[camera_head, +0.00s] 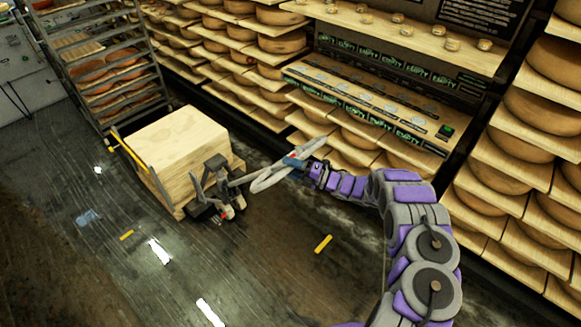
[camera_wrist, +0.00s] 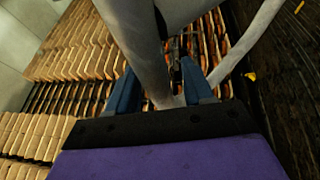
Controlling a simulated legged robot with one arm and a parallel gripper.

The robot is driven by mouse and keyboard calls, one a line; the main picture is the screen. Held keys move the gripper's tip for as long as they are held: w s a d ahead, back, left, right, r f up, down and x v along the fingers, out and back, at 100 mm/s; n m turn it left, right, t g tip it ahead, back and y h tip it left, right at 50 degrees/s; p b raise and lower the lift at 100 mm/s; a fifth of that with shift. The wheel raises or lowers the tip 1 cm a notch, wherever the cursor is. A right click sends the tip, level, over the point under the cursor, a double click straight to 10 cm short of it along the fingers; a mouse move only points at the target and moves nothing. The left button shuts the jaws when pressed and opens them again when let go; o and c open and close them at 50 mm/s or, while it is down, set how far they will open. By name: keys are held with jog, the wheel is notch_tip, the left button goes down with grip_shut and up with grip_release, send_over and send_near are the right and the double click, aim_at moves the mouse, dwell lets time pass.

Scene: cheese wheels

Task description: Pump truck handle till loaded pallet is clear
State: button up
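The pallet truck (camera_head: 215,196) stands on the dark floor at left centre. Its grey handle slopes right and ends in a large loop (camera_head: 262,184). The load is a pale wooden block (camera_head: 175,145) on a wooden pallet (camera_head: 166,194). The pallet's underside is too dark and small to tell whether it touches the floor. My gripper (camera_head: 294,161) is at the upper right end of the loop. In the wrist view its blue fingers (camera_wrist: 160,88) sit on both sides of a grey handle bar (camera_wrist: 146,50) and appear closed on it. The fingertips are partly hidden.
A metal rack (camera_head: 108,75) with cheeses stands close behind the load. Open floor lies in front, with yellow marks (camera_head: 323,243).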

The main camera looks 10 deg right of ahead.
jog(key=shift+d, duration=0.15)
jog(key=shift+c, duration=1.4)
jog(key=shift+d, duration=0.4)
jog(key=c, duration=0.5)
jog(key=shift+c, duration=0.6)
jog(key=shift+a, duration=0.1)
grip_shut()
jog(key=shift+w+r, duration=0.1)
jog(key=shift+r, duration=0.05)
